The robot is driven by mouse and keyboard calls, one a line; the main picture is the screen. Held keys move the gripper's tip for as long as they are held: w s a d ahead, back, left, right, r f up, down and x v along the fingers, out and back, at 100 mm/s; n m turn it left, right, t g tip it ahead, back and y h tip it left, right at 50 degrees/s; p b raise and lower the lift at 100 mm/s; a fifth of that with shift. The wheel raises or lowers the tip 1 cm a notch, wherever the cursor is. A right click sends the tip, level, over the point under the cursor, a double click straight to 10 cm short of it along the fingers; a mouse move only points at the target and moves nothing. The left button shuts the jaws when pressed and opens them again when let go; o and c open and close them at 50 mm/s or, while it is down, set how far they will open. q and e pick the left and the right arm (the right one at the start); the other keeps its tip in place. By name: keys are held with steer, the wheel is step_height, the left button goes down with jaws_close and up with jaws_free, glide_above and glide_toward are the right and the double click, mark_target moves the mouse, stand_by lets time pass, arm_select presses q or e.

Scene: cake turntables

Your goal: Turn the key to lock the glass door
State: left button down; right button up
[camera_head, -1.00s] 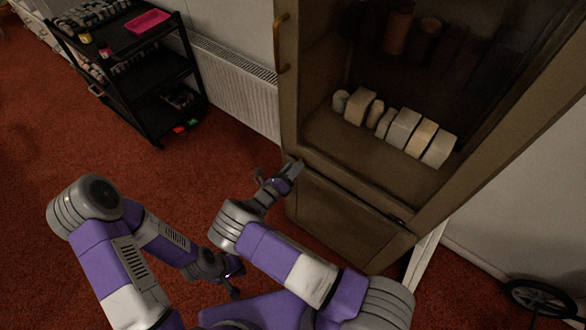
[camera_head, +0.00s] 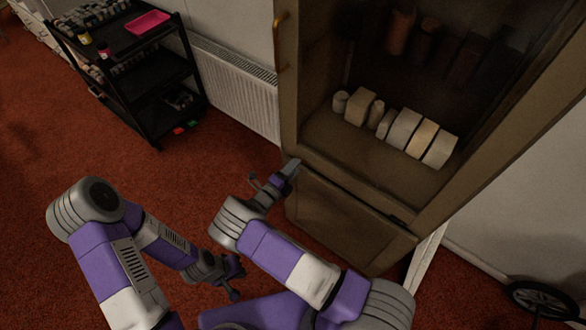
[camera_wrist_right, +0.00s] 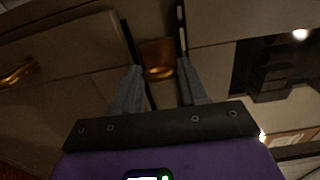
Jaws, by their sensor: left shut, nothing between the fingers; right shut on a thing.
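The glass door of the wooden cabinet (camera_head: 290,90) looks closed, with a brass handle (camera_head: 281,42) on its left frame. My right gripper (camera_head: 294,166) is at the cabinet's left front edge, just below the glass part. In the right wrist view, a brass key (camera_wrist_right: 157,58) lies between the fingertips, and my right gripper (camera_wrist_right: 160,80) is shut on it. The keyhole is hidden, and I cannot tell how far the key is turned. My left gripper (camera_head: 234,288) is shut and empty, low over the carpet, away from the cabinet.
Several pale blocks (camera_head: 404,128) stand on the shelf behind the glass. A black cart (camera_head: 150,90) with a pink tray (camera_head: 148,22) is at the upper left, beside a white radiator (camera_head: 235,90). A black wheel (camera_head: 541,300) lies at the lower right.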

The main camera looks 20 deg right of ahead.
stand_by(0.6)
steer(key=o, duration=1.1)
steer(key=shift+c, duration=0.2)
steer(key=shift+a, duration=0.1)
steer(key=p+v, duration=0.1)
steer(key=v, duration=0.6)
steer(key=shift+s, duration=0.2)
steer(key=shift+a, duration=0.15)
